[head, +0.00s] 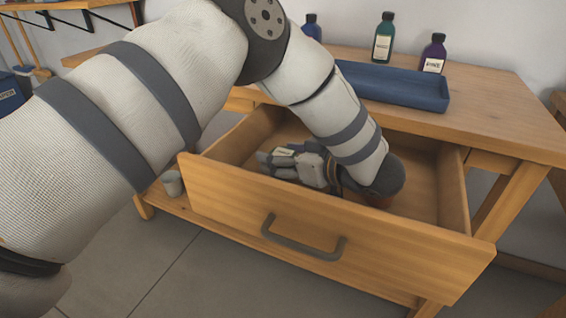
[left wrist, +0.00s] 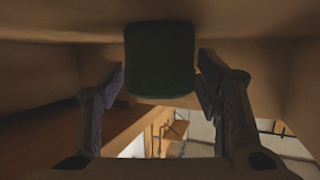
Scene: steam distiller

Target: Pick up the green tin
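The green tin (left wrist: 160,60) shows in the left wrist view as a dark green, rounded block, upper middle, between the two fingers. My left gripper (head: 268,165) reaches down into the open drawer (head: 285,210) in the head view. In the left wrist view the gripper (left wrist: 160,80) looks open, with one fingertip close to each side of the tin. Thin gaps seem to show, but the light is dim and contact is hard to judge. In the head view I cannot make out the tin; the gripper and arm cover that part of the drawer. My right gripper is not in view.
The drawer's wooden walls stand close around my left wrist. A reddish-brown thing (head: 380,201) is partly hidden beneath my arm. On the bench (head: 490,105) stand a blue tray (head: 395,86), a green bottle (head: 384,40) and a purple bottle (head: 433,55). A grey cup (head: 172,184) stands on the lower shelf.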

